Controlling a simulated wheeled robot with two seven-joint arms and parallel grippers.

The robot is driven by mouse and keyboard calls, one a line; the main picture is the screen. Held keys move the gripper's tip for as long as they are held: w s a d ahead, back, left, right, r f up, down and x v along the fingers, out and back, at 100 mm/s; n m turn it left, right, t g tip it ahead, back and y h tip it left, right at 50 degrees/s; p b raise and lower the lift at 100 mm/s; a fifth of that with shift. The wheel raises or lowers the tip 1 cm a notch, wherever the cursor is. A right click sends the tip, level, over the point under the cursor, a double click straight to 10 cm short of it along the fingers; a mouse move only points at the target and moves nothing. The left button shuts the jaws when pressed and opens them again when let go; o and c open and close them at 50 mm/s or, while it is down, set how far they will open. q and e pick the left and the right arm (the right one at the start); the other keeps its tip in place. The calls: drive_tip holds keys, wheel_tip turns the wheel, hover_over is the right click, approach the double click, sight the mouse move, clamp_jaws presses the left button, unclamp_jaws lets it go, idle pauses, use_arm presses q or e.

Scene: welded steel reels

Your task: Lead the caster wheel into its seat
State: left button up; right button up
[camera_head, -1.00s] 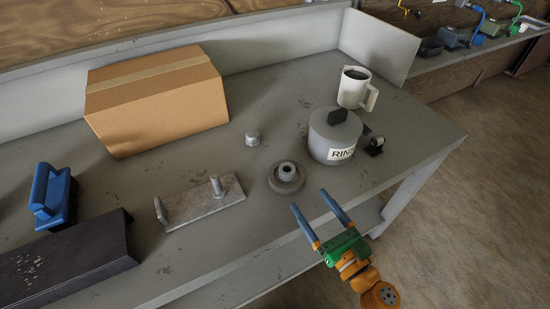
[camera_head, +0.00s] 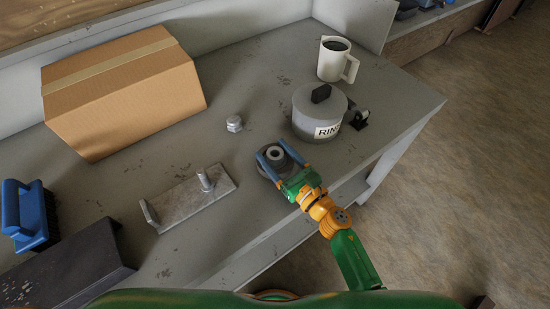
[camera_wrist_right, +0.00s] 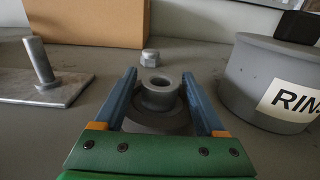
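The caster wheel (camera_head: 277,155), a grey round disc with a raised hollow hub, lies flat on the bench. The wrist view shows its hub (camera_wrist_right: 158,90) between my right gripper's two blue fingers. My right gripper (camera_head: 273,150) is open, one finger on each side of the hub, with visible gaps; it also shows in the wrist view (camera_wrist_right: 159,74). The grey plate (camera_head: 180,207) with an upright pin (camera_head: 204,180) and a raised end lip lies to the left, its pin bare. I take this as the seat. My left gripper is not in view.
A hex nut (camera_head: 234,124) sits behind the wheel. A grey lidded pot (camera_head: 305,115) stands right of it, with a small black object (camera_head: 359,120) beside it and a white mug (camera_head: 331,63) behind. A cardboard box (camera_head: 120,100), blue brush (camera_head: 27,211) and dark block (camera_head: 75,268) are at left.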

clamp_jaws()
drive_tip(key=shift+r, duration=0.1)
drive_tip(key=shift+r+p, duration=0.3)
wheel_tip(320, 180, up, 3)
drive_tip(key=shift+r+p, duration=0.15)
drive_tip(key=shift+p, duration=1)
drive_tip(key=s+a+r+p, duration=0.1)
drive_tip(key=s+r+p, duration=0.1)
drive_tip(key=s+r, duration=0.2)
drive_tip(key=s+r+p, duration=0.2)
drive_tip(key=s+r, duration=0.3)
drive_tip(key=s, duration=0.5)
drive_tip(key=shift+a+p, duration=0.35)
drive_tip(key=shift+a, duration=0.05)
drive_tip(key=shift+w, duration=0.1)
